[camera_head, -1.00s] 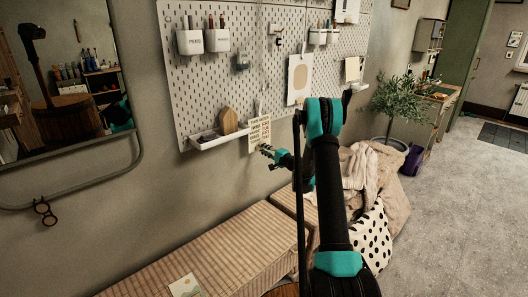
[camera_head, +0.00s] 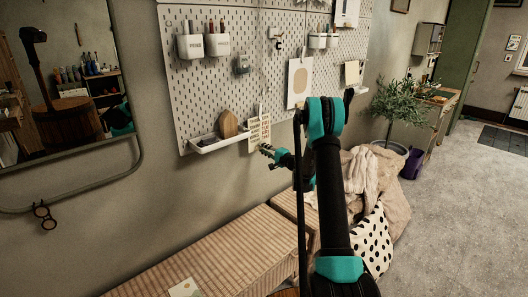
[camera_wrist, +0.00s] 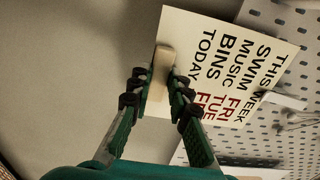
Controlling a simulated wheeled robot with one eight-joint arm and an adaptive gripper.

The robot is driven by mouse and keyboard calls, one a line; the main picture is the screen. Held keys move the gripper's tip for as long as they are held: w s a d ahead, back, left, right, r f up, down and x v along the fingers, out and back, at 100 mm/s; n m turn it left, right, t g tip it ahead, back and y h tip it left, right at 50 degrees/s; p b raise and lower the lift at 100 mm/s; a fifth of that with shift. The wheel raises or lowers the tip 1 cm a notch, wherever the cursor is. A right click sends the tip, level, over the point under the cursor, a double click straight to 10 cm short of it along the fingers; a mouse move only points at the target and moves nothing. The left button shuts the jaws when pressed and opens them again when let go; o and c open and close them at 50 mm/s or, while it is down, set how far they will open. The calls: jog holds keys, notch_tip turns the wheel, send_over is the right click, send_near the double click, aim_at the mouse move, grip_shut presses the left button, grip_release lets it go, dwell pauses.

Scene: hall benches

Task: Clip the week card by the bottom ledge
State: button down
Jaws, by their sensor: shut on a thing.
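The week card (camera_head: 260,133) is cream with dark and red lettering. In the head view it hangs at the right end of the white bottom ledge (camera_head: 218,142) on the pegboard. In the wrist view the card (camera_wrist: 225,62) shows sideways, its lettering facing the camera. My gripper (camera_head: 267,151) is just below and right of the card. In the wrist view my gripper (camera_wrist: 160,90) is shut on a tan wooden peg (camera_wrist: 162,70). The peg overlaps the card's edge near the word TODAY; I cannot tell whether it grips the card.
A wooden oval piece (camera_head: 228,124) stands on the ledge. White cups (camera_head: 190,46) hang above on the pegboard (camera_head: 185,100). A striped bench (camera_head: 190,262) runs below, with a small card (camera_head: 186,287) on it. A dotted bag (camera_head: 374,240) stands right of my arm.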

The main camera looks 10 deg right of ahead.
jog(key=shift+r, duration=0.25)
jog(key=c, duration=1.3)
grip_release()
jog(key=shift+c, duration=0.2)
jog(key=v, duration=1.2)
